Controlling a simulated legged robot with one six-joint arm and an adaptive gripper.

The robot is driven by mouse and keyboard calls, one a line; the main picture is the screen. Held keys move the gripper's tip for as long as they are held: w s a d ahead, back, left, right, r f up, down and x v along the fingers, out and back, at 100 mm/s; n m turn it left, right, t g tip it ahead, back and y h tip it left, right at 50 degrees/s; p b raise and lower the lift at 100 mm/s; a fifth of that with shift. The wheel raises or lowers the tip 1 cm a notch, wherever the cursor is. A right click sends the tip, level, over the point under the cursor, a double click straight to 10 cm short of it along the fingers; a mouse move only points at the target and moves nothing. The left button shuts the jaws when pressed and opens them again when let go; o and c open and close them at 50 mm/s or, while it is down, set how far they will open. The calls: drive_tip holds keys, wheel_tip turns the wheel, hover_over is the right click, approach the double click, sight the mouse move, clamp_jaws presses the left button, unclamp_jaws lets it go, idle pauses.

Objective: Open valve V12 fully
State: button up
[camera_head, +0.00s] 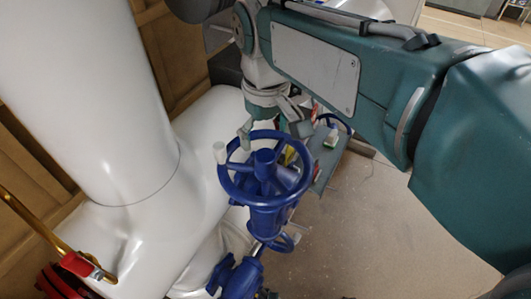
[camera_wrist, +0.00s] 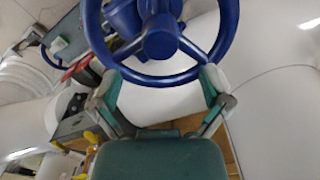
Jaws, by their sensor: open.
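Large white pipes (camera_head: 90,90) fill the left. A red-and-yellow lever (camera_head: 76,264) is at the lower left. A grey bench (camera_head: 328,165) with small items stands behind the wheel. Open floor (camera_head: 380,235) lies to the right.

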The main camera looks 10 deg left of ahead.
sight(266, 155)
drive_tip(key=m, duration=0.8)
drive_tip(key=shift+m, duration=0.3)
drive_tip(key=m, duration=0.8)
drive_tip(key=shift+f, duration=3.25)
